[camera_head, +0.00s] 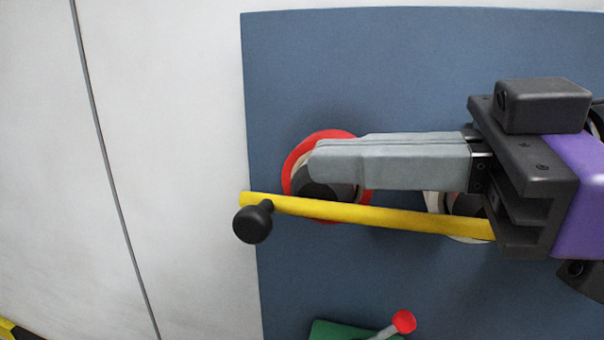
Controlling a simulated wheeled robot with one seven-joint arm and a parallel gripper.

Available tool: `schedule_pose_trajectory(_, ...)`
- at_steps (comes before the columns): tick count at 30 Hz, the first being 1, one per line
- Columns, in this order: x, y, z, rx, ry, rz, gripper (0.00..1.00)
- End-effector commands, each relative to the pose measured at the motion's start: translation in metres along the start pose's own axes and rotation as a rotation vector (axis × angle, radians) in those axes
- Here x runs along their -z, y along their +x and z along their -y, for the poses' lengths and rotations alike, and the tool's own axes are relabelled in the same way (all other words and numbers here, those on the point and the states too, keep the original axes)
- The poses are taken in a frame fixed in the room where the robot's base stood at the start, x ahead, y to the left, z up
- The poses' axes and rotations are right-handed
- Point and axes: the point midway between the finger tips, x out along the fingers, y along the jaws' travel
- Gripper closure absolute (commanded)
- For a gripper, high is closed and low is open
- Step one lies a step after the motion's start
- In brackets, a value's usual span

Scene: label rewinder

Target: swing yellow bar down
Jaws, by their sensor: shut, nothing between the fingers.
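The yellow bar (370,214) runs nearly level across the blue panel, its left end slightly higher than its right. A black knob (252,223) sits at its left end. The right end is hidden behind my gripper's body. My gripper (312,163) comes in from the right with its grey fingers together and empty. The fingers lie just above the bar in the picture, with their tips right of and above the knob. I cannot tell whether they touch the bar.
A red-rimmed roll (296,160) is partly hidden behind my fingers. A second, pale roll (433,202) shows behind the bar. A red-tipped lever (403,321) on a green base (325,329) is below. The white wall (170,150) at left is clear.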

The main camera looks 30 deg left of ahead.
Motion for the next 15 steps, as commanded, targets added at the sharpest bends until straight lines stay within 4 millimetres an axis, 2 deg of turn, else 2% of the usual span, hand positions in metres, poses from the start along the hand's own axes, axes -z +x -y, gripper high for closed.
schedule_pose_trajectory(1, -0.003, -0.011, -0.001, -0.007, 0.000, 0.001, 1.00)
schedule_pose_trajectory(6, -0.002, -0.038, -0.001, -0.005, 0.000, -0.001, 1.00)
schedule_pose_trajectory(10, -0.001, -0.049, -0.001, -0.003, 0.001, -0.001, 1.00)
schedule_pose_trajectory(15, 0.000, -0.053, -0.001, -0.003, 0.001, -0.001, 1.00)
